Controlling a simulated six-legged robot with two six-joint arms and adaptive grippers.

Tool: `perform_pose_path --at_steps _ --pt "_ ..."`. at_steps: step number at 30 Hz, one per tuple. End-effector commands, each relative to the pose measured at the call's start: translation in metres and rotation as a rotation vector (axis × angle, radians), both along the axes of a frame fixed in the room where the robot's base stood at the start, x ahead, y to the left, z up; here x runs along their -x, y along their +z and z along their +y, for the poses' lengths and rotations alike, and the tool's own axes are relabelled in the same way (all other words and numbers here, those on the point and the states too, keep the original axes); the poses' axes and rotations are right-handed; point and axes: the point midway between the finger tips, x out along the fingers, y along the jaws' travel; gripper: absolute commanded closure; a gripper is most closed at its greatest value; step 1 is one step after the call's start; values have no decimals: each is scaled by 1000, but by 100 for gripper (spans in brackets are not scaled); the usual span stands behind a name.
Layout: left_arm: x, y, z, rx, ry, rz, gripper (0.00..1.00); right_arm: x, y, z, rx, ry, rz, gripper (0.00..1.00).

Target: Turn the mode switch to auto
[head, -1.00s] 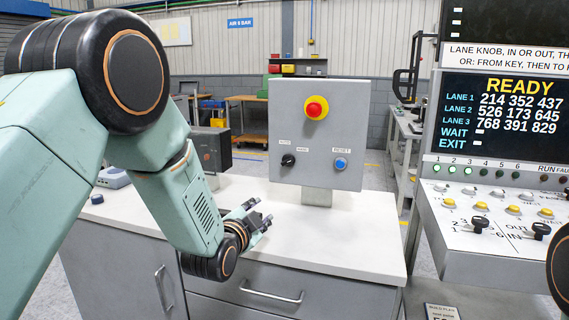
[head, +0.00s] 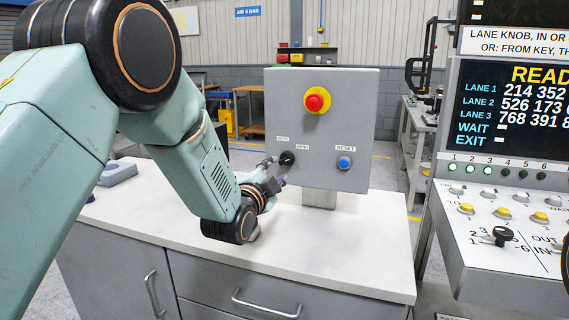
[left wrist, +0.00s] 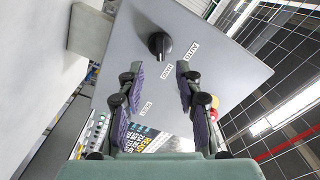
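The mode switch (head: 287,158) is a small black knob on the front of a grey control box (head: 350,110), with AUTO and MANU labels just above it. In the left wrist view the knob (left wrist: 159,44) lies just beyond the fingertips, roughly centred between them. Which label its pointer faces is too small to tell. My left gripper (head: 271,172) is close in front of the switch, slightly below and left of it. In the left wrist view its two fingers (left wrist: 160,74) are spread apart with nothing between them. My right gripper is out of view.
A red emergency button on a yellow base (head: 317,100) sits above the switch, and a blue RESET button (head: 344,163) to its right. The box stands on a white worktop (head: 340,245), clear in front. A lane console (head: 505,200) stands at the right.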

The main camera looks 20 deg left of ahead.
Motion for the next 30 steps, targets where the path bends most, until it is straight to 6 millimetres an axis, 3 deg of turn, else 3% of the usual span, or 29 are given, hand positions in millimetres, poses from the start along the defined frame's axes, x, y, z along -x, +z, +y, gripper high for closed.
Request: perform_pose_path --at_steps 9,15,27,30 --pt "-42 -1 -1 2 1 1 65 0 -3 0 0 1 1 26" --pt "-60 -1 -2 2 1 1 65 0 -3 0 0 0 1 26" --pt "-66 -1 -2 2 1 2 65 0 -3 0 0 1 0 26" --pt "-66 -1 -2 2 1 2 74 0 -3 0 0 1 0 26"
